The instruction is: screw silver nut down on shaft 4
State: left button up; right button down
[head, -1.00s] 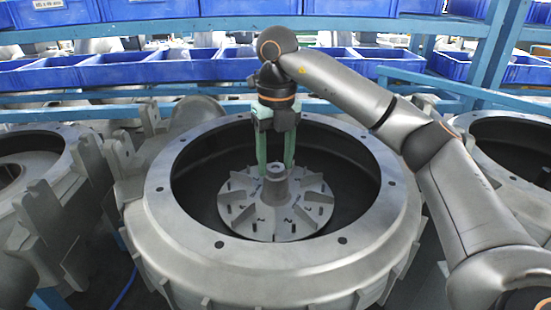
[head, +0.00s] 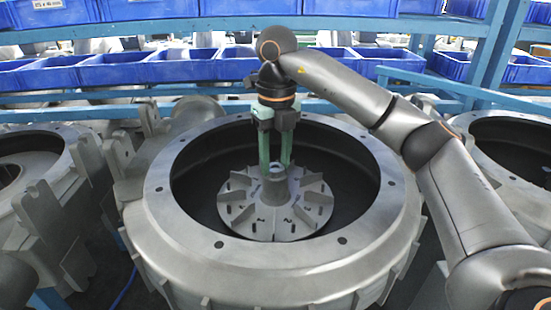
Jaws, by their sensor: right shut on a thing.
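My right gripper (head: 275,166) points straight down over the middle of the open round housing. Its two green fingers are shut on a small silver nut (head: 277,168) at the top of the central hub. The grey bladed impeller (head: 262,224) lies level inside the housing around that hub. The shaft end is hidden by the nut and fingers, and I cannot read a number 4 on it. The nut's thread and seating are too small to tell. My left gripper is not in view.
The grey housing's wide bolted rim (head: 185,228) surrounds the impeller. Similar housings stand at the left (head: 35,190) and right (head: 515,130). Blue rails and rows of blue bins (head: 145,70) run behind. The dark well around the impeller is free.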

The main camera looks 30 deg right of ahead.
jog(key=m, duration=0.7)
jog(key=shift+m, duration=0.4)
jog(key=m, duration=0.3)
jog(key=shift+m, duration=0.4)
jog(key=m, duration=0.3)
jog(key=shift+m, duration=0.4)
jog(key=m, duration=0.9)
jog(key=shift+m, duration=0.4)
jog(key=c, duration=0.7)
grip_release()
